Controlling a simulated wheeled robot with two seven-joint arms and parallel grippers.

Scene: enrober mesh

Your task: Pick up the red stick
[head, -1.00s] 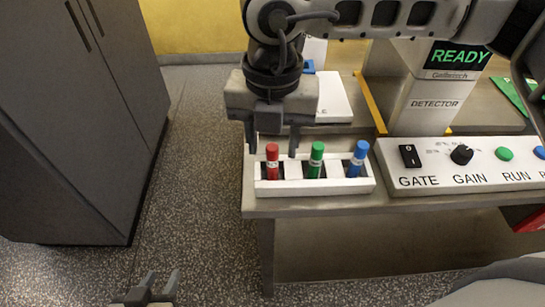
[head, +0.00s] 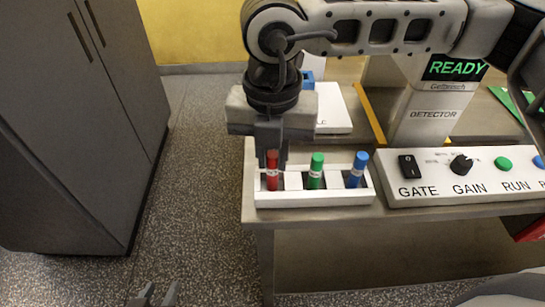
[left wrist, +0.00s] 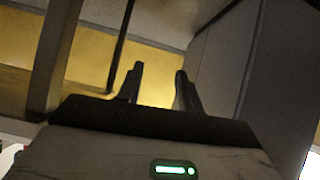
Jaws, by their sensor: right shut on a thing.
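The red stick (head: 272,178) stands upright in the left slot of a white rack (head: 315,200) at the table's front left corner. My right gripper (head: 273,160), pointing down from above, is shut on the upper part of the red stick. The stick's lower end is still inside the rack. A green stick (head: 316,171) and a blue stick (head: 357,169) stand in the slots to its right. My left gripper (head: 156,296) is low over the floor, away from the table. In the left wrist view its fingers (left wrist: 157,85) are apart and empty.
A control panel (head: 440,196) with switch, knob and buttons lies right of the rack. Behind it stands the detector housing (head: 430,112), its display reading READY. A grey cabinet (head: 75,130) is at the left, with open floor (head: 190,190) between it and the table.

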